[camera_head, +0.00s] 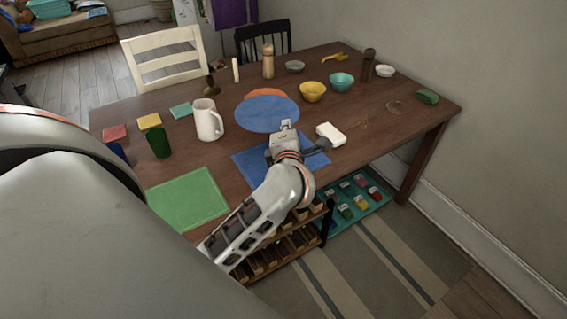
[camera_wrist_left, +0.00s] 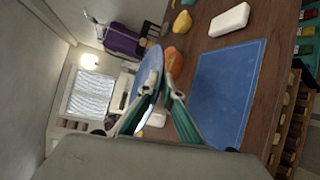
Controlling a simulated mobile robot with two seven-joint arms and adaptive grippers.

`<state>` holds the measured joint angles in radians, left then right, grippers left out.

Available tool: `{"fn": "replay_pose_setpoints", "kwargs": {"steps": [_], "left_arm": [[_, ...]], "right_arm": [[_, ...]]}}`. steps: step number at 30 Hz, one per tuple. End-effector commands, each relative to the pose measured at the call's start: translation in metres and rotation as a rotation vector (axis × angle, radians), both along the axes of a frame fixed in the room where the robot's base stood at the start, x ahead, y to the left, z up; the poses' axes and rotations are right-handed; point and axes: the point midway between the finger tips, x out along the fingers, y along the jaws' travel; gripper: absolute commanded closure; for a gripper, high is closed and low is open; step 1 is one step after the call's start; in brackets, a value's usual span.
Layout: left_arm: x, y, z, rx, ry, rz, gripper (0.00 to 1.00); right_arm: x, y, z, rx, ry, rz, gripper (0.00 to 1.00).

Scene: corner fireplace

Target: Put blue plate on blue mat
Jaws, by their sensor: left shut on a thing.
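The blue plate (camera_head: 266,114) is held near its rim by my left gripper (camera_head: 287,128), on the mat's far side in the head view. In the left wrist view the plate (camera_wrist_left: 148,76) is seen nearly edge-on between the fingers of my left gripper (camera_wrist_left: 157,98), and appears raised off the table. The blue mat (camera_head: 248,163) lies flat near the table's front edge, partly hidden by my left arm. It shows bare in the left wrist view (camera_wrist_left: 226,88). My right gripper is not in view.
On the wooden table (camera_head: 350,105), an orange round thing (camera_head: 266,92) is partly hidden behind the plate. A white block (camera_head: 331,134) lies right of the mat, a white pitcher (camera_head: 208,122) stands left of the plate, and a green mat (camera_head: 188,200) lies left. Bowls (camera_head: 313,91) stand farther back.

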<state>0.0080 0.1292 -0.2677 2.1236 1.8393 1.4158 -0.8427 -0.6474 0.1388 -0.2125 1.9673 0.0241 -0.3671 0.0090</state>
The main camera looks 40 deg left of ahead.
Motion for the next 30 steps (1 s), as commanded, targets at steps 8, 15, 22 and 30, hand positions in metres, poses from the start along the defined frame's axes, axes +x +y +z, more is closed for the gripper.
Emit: {"fn": "replay_pose_setpoints", "kwargs": {"steps": [8,15,22,30], "left_arm": [[-0.001,0.0,-0.072,0.005,0.007,-0.001,1.0],[-0.001,0.0,-0.125,0.006,0.005,-0.001,1.0],[0.0,0.0,-0.146,0.004,0.0,0.0,1.0],[-0.001,-0.001,-0.181,0.005,0.003,-0.001,1.0]], "right_arm": [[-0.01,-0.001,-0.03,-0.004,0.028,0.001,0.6],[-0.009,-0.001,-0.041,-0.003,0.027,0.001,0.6],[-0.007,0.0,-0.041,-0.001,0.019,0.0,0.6],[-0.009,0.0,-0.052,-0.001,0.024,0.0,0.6]]}}
